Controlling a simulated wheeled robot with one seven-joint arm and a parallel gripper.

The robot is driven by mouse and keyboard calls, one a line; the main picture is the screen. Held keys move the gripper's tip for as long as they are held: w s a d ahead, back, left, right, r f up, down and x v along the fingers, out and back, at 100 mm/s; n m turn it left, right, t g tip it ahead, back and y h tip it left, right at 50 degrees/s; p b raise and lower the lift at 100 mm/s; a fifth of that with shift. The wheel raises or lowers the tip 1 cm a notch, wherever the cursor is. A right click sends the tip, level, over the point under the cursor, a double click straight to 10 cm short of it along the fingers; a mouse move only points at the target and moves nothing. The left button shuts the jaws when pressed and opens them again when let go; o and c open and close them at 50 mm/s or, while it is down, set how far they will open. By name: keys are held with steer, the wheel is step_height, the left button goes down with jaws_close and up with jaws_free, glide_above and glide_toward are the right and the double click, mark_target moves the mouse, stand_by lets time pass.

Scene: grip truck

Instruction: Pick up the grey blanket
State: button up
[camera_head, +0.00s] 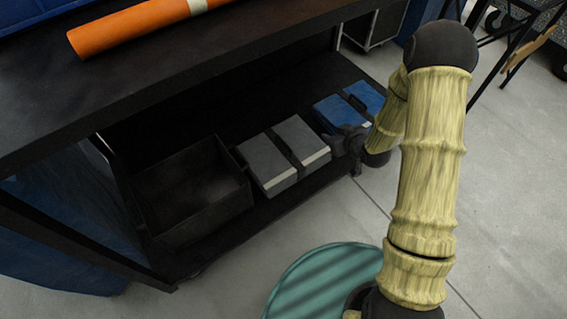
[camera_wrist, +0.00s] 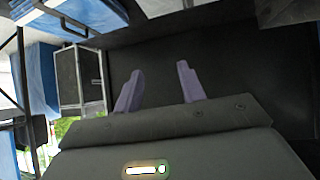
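The grey blanket (camera_head: 266,164) lies folded on the lower shelf, with dark bands across it and a pale front edge. A dark band splits the grey into two blocks, and I cannot tell whether they are one piece. My gripper (camera_head: 345,142) is just right of the grey, low by the shelf's front edge; contact is unclear. In the wrist view my gripper (camera_wrist: 158,90) has its two purple-grey fingers apart, with only a dark surface seen between them.
A dark open-topped box (camera_head: 192,195) stands left of the grey blanket. Blue folded blankets (camera_head: 338,112) lie to its right. The black upper shelf (camera_head: 190,75) overhangs, carrying an orange roll (camera_head: 135,25).

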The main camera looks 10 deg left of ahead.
steer(key=a+f+y+b, duration=0.2)
steer(key=f+b, duration=0.3)
steer(key=f, duration=0.3)
steer(key=s+a+f+n+y+b, duration=0.1)
steer(key=a+f+y+b, duration=0.1)
steer(key=f+b, duration=0.3)
step_height(320, 180, down, 4)
steer(key=shift+s+a+f+t, duration=0.2)
steer(key=shift+s+a+t, duration=0.1)
steer(key=shift+a, duration=0.55)
steer(key=b, duration=0.5)
glide_toward(287, 147)
steer(key=x, duration=0.5)
steer(key=shift+w+f, duration=0.1)
steer(key=shift+f, duration=0.05)
steer(key=shift+w+a, duration=0.25)
steer(key=shift+a, duration=0.15)
